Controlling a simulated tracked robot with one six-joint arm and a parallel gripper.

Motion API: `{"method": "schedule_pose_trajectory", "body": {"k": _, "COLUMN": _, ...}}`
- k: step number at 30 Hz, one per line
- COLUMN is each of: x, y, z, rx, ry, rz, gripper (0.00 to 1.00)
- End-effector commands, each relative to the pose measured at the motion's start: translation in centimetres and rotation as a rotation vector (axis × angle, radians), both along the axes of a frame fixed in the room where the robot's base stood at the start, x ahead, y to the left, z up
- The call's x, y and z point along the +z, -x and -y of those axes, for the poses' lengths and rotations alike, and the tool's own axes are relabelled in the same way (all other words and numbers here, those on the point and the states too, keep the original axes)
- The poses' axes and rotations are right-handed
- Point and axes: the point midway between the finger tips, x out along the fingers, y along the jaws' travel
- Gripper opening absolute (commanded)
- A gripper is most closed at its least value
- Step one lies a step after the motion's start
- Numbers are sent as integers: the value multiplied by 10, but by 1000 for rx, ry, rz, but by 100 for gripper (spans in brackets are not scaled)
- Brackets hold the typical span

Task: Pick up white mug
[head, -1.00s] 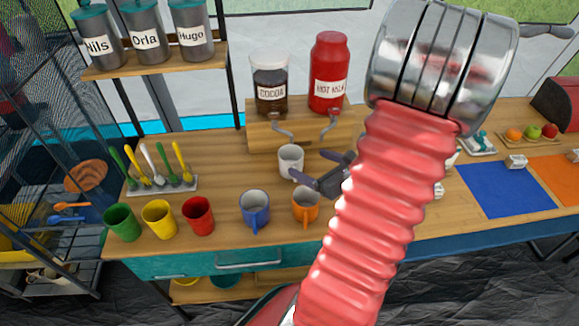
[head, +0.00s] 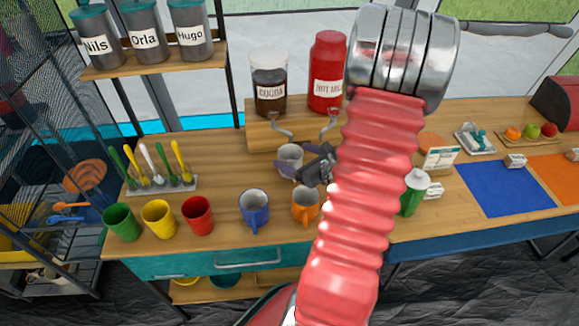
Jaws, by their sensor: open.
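The white mug (head: 291,153) stands upright on the wooden counter (head: 228,170), in front of the wooden dispenser stand and under its left tap. My gripper (head: 292,158) is open at the mug. One finger shows across the mug's lower front and the other seems to be at its right side. I cannot tell whether the fingers touch it. My arm comes in from the right, and part of the mug's lower side is hidden by the gripper.
The cocoa jar (head: 269,84) and hot milk jar (head: 327,72) stand on the stand (head: 253,133) behind. A blue mug (head: 254,207) and an orange mug (head: 304,204) stand in front. Green, yellow and red cups (head: 198,214) and a spoon tray (head: 163,187) are left.

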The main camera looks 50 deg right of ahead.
Motion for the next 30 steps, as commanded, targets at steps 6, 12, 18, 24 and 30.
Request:
{"method": "schedule_pose_trajectory", "body": {"k": 6, "x": -4, "y": -9, "z": 1, "rx": 0, "ry": 1, "rz": 0, "gripper": 83}}
{"method": "schedule_pose_trajectory", "body": {"k": 12, "x": -4, "y": -9, "z": 1, "rx": 0, "ry": 1, "rz": 0, "gripper": 83}}
{"method": "schedule_pose_trajectory", "body": {"k": 18, "x": -7, "y": -18, "z": 1, "rx": 4, "ry": 0, "rz": -1, "gripper": 83}}
{"method": "schedule_pose_trajectory", "body": {"k": 24, "x": -16, "y": -41, "z": 4, "rx": 4, "ry": 0, "rz": -2, "gripper": 83}}
{"method": "schedule_pose_trajectory", "body": {"k": 30, "x": -23, "y": -57, "z": 7, "rx": 4, "ry": 1, "rz": -1, "gripper": 83}}
